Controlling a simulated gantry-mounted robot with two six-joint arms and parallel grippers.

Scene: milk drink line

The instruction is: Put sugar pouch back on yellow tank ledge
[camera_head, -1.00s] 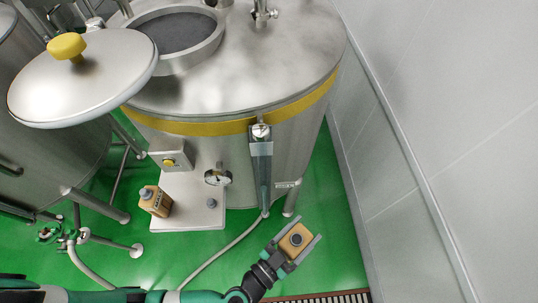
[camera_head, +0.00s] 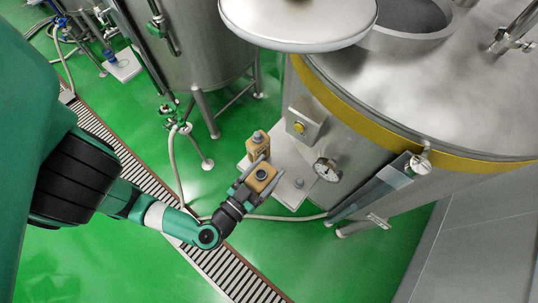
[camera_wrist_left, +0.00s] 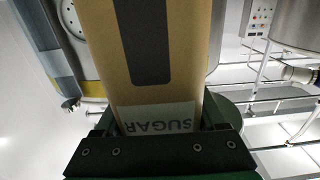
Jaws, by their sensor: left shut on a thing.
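In the left wrist view the pouch (camera_wrist_left: 185,60) fills the middle, with a white label reading SUGAR upside down. The grey ledge (camera_head: 290,192) juts from the foot of the steel tank with the yellow band (camera_head: 345,104). In the head view the held pouch overlaps the ledge's near left part; its height above it is hard to tell. A second tan pouch (camera_head: 257,148) stands on the ledge just behind. My right gripper is not seen.
A sight tube (camera_head: 378,187) is at right. A hose (camera_head: 280,217) and a drain grate (camera_head: 226,268) cross the green floor.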

